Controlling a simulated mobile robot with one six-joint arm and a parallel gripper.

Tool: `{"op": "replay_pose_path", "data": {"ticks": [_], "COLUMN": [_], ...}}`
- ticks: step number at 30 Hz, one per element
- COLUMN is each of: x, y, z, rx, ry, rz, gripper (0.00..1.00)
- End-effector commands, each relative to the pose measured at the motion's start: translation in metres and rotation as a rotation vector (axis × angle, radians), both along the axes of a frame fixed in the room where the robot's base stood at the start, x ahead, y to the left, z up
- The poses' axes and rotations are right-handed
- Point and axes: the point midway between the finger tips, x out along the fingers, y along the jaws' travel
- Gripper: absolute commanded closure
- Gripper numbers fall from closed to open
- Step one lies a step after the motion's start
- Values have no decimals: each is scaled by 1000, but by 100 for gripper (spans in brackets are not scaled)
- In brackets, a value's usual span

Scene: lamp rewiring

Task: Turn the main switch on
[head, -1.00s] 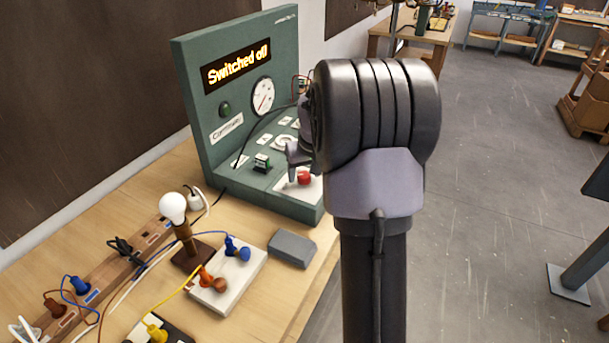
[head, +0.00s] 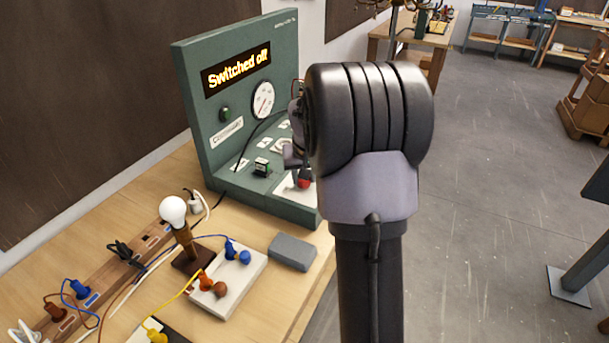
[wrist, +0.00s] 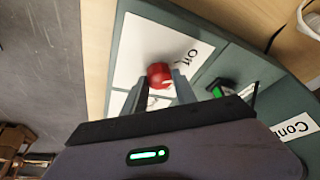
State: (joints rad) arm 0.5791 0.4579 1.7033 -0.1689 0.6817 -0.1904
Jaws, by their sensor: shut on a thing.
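The grey-green control panel (head: 213,145) stands on the bench, and its display (head: 238,72) reads "Switched off". A red knob (head: 305,183) sits on a white plate at the panel's right front, partly hidden by my gripper (head: 294,162). In the wrist view the red knob (wrist: 159,75) lies between my two fingertips (wrist: 161,82), and my gripper is shut on it. Which way the knob is turned cannot be told.
A small black switch with a green part (head: 261,167) is left of the knob. A lamp bulb (head: 173,211), a white board with blue and orange plugs (head: 247,272) and a grey block (head: 292,251) stand in front of the panel. Open floor (head: 490,190) lies to the right.

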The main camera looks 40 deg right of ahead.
Motion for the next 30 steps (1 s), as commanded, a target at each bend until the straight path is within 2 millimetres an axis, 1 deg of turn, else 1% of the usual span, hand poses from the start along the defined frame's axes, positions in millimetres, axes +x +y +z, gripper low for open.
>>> {"op": "replay_pose_path", "data": {"ticks": [13,30], "x": [2,5], "y": [2,3], "z": [-2,1], "rx": [-1,0], "ry": [1,1], "rz": [-410,-953], "gripper": [100,100]}}
